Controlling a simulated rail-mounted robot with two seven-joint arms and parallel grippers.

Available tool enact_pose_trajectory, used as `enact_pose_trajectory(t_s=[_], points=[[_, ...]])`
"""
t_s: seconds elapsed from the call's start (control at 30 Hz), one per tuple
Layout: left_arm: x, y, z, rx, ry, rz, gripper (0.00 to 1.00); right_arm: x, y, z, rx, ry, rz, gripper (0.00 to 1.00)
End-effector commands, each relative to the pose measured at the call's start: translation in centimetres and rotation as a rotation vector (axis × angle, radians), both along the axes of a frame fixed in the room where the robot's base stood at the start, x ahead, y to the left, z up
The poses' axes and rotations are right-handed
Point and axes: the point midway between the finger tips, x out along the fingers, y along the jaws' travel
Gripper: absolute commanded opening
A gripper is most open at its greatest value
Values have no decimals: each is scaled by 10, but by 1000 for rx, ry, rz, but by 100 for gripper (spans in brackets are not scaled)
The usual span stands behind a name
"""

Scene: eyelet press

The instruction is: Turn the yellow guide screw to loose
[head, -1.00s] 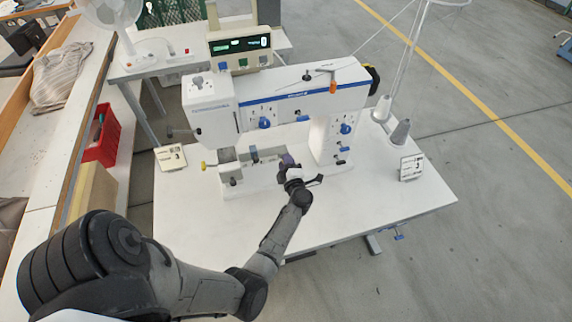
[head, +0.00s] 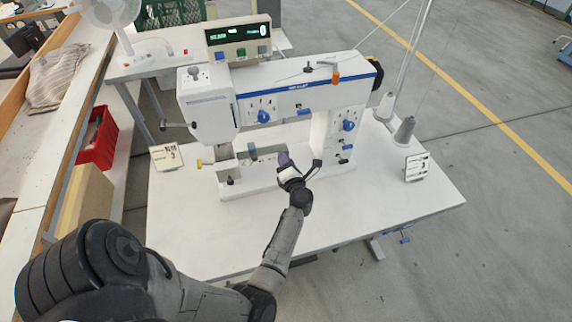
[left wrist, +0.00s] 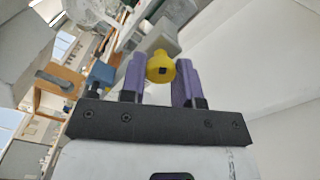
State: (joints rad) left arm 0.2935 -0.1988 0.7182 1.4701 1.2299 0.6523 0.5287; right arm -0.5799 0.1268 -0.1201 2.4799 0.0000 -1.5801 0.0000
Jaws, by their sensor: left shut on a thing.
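The held screw is hidden there behind the gripper. My right gripper is not in view.
Another yellow-tipped part (head: 200,163) sticks out at the machine's left end. A small sign (head: 166,156) stands left of the machine, another (head: 416,167) right of it, near thread cones (head: 404,130). The white table (head: 210,235) is clear in front.

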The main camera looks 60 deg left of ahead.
Motion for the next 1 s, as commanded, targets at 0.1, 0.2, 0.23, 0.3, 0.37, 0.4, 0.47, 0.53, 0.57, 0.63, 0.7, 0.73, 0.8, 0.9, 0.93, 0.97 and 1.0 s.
enact_pose_trajectory(t_s=[0.1, 0.2, 0.23, 0.3, 0.37, 0.4, 0.47, 0.53, 0.57, 0.63, 0.7, 0.73, 0.8, 0.9, 0.93, 0.97, 1.0], points=[[0, 0, -2, -15, -59, 1, 6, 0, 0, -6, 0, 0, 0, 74], [0, 0, -2, -25, -97, 1, 6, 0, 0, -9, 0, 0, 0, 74], [0, 0, -1, -27, -107, 1, 6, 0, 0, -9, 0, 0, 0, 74], [0, 0, -1, -31, -124, 0, 6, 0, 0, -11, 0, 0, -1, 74], [0, 0, -1, -34, -136, 0, 6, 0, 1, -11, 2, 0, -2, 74], [0, 0, -1, -36, -142, 0, 6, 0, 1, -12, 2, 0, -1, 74], [0, 0, 0, -37, -148, 0, 6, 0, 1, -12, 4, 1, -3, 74], [0, 0, 0, -39, -154, 0, 6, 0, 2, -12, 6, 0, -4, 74], [0, 0, 0, -39, -155, 0, 6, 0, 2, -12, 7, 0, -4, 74], [0, 0, 0, -40, -157, 0, 6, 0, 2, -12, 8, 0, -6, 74], [0, 0, 0, -40, -157, 0, 6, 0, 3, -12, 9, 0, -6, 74], [0, 0, 0, -40, -157, 0, 6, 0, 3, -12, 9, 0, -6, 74], [0, 0, 0, -40, -157, 0, 6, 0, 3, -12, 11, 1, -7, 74], [0, 0, 0, -39, -156, 0, 6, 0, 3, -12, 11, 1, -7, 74], [0, 0, 0, -39, -156, 0, 30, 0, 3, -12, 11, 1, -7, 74], [0, 0, 0, -39, -156, 0, 33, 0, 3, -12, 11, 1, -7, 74], [0, 0, 0, -39, -156, 0, 37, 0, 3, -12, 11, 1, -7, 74]])
